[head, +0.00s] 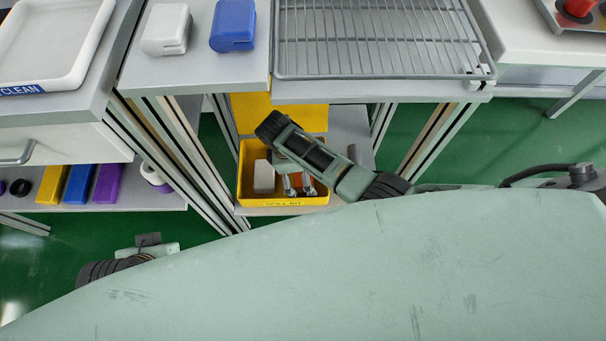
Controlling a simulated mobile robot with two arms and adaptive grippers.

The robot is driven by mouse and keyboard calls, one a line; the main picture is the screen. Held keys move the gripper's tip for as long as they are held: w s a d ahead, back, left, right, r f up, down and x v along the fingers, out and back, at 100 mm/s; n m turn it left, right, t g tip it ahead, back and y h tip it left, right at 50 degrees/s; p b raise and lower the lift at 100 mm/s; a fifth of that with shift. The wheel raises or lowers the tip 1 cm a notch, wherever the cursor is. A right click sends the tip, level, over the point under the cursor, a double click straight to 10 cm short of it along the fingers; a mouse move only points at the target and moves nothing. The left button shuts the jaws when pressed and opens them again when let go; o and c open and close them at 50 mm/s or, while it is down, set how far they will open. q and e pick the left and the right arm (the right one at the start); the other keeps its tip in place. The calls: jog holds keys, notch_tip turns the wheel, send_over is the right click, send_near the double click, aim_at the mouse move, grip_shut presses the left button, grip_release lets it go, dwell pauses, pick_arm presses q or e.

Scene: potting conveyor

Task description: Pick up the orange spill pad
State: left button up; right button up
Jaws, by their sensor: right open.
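The yellow bin (243,190), with a label on its front that seems to read spill kit, stands on the lower shelf in the middle of the head view. A small patch of the orange spill pad (298,182) shows inside it, mostly hidden by my right gripper. My right gripper (299,190) points down into the bin, its silver fingers apart on either side of the orange patch. I cannot tell whether they touch the pad. Part of my left arm shows at the lower left, but its gripper fingers do not show.
A white block (263,177) lies in the bin, left of the fingers. A wire rack (375,40) and a shelf with a white (166,30) and a blue container (233,26) are above. Metal posts flank the lower shelf.

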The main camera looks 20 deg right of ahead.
jog(key=shift+c, duration=0.4)
jog(key=c, duration=1.1)
jog(key=shift+r, duration=0.1)
jog(key=shift+c, duration=0.2)
jog(key=shift+r, duration=0.15)
notch_tip(320, 180, up, 5)
jog(key=p, duration=0.2)
jog(key=shift+p, duration=0.4)
notch_tip(320, 180, up, 4)
jog(key=shift+f+p, duration=0.15)
jog(key=shift+p, duration=0.6)
pick_arm(q)
notch_tip(320, 180, down, 16)
jog(key=g, duration=0.1)
jog(key=shift+w+d+r, duration=0.15)
jog(key=shift+w+r, duration=0.05)
pick_arm(e)
jog(key=shift+r, duration=0.4)
